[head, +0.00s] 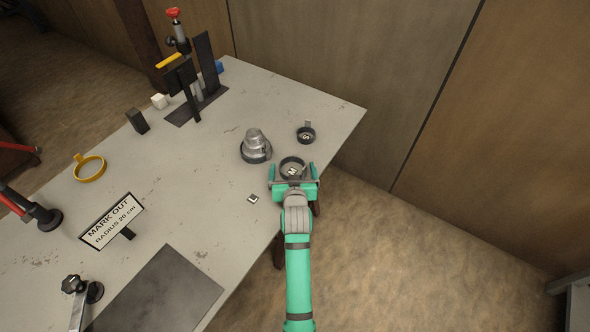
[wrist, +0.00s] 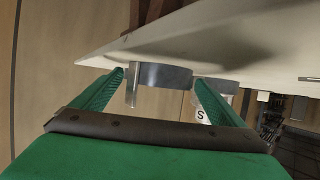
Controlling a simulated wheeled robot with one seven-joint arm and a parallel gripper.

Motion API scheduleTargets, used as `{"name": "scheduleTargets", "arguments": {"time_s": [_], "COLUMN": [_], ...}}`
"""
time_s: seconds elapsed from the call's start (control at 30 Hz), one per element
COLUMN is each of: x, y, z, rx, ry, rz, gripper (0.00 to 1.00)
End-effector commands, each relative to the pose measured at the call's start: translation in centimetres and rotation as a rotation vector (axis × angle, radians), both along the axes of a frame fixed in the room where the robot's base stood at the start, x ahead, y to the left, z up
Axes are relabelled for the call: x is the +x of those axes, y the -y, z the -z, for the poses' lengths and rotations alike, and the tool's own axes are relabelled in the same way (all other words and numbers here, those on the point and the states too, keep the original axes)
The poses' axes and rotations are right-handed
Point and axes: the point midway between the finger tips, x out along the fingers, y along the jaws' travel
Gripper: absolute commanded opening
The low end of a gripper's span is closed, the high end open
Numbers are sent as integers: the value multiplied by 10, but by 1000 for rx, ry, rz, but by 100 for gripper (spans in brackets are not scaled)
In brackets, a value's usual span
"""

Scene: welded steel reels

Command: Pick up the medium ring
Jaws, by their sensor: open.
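The medium ring (head: 291,158) is a dark round ring with an M label, lying near the table's right edge in the head view. My gripper (head: 293,184) is open at its near side, with its two fingers spread around the ring's front. In the wrist view, my gripper (wrist: 160,77) has a dark ring (wrist: 165,75) with a grey upright tab between and just beyond its fingertips. I cannot tell whether either finger touches it. The small ring (head: 306,135), marked S, lies just beyond; in the wrist view its S label (wrist: 201,115) is partly behind the right finger.
A larger dark ring with a silver stepped piece (head: 254,139) stands close to the left. A small metal square (head: 253,198) lies nearer. The table's right edge is close.

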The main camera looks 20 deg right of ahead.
Motion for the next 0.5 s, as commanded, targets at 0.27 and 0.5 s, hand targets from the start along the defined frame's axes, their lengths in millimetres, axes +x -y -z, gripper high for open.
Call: {"name": "scheduleTargets", "arguments": {"time_s": [0.27,0.5], "x": [6,5], "y": [2,2], "z": [2,2], "rx": [0,0], "ry": [0,0], "rz": [0,0], "gripper": [93,47]}}
